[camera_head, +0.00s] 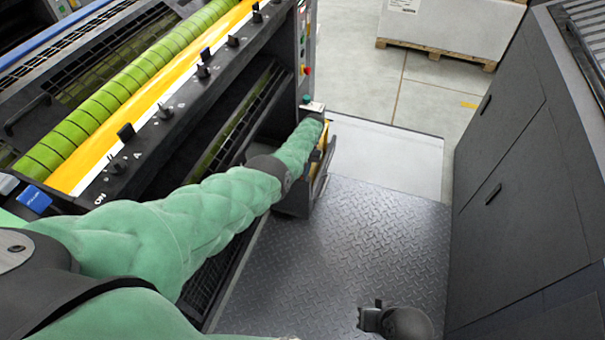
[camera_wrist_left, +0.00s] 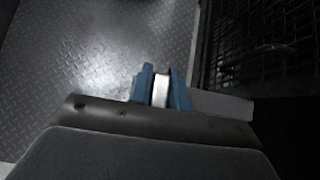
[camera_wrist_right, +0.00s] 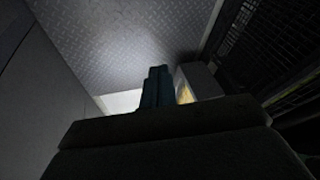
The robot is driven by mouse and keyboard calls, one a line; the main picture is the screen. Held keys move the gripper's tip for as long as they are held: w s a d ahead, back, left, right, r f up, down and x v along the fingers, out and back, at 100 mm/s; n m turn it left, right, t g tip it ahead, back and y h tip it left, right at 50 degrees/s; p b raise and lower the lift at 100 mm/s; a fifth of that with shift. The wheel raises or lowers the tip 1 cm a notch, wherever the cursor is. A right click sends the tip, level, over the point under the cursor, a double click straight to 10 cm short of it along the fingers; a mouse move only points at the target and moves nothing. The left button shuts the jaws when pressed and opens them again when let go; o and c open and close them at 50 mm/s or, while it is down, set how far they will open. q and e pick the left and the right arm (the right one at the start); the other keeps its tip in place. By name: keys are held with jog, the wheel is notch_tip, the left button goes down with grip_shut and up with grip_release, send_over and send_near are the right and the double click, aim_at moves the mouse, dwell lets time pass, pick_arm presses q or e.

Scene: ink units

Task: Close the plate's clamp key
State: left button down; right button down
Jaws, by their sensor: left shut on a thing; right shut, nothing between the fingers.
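In the left wrist view my left gripper (camera_wrist_left: 160,85) is shut on a pale, narrow piece (camera_wrist_left: 161,91) between its blue fingers. I cannot tell whether this is the clamp key. In the head view my green-sleeved left arm reaches to the end of the press, and its fingertips are hidden there. My right gripper (camera_wrist_right: 157,87) is shut and empty in the right wrist view, above the tread-plate floor. The plate and its clamp cannot be made out with certainty. Black knobs (camera_head: 204,71) stand along the dark rail beside the yellow strip.
A dark box (camera_head: 297,201) with yellow inside sits by the press end, below my arm. A dark cabinet (camera_head: 520,180) stands on the right. A white step (camera_head: 395,155) and loaded pallet (camera_head: 435,52) lie beyond.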

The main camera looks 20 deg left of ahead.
pick_arm(q)
jog(key=c, duration=1.4)
grip_release()
jog(key=shift+o, duration=0.2)
pick_arm(e)
jog(key=shift+w+f, duration=0.1)
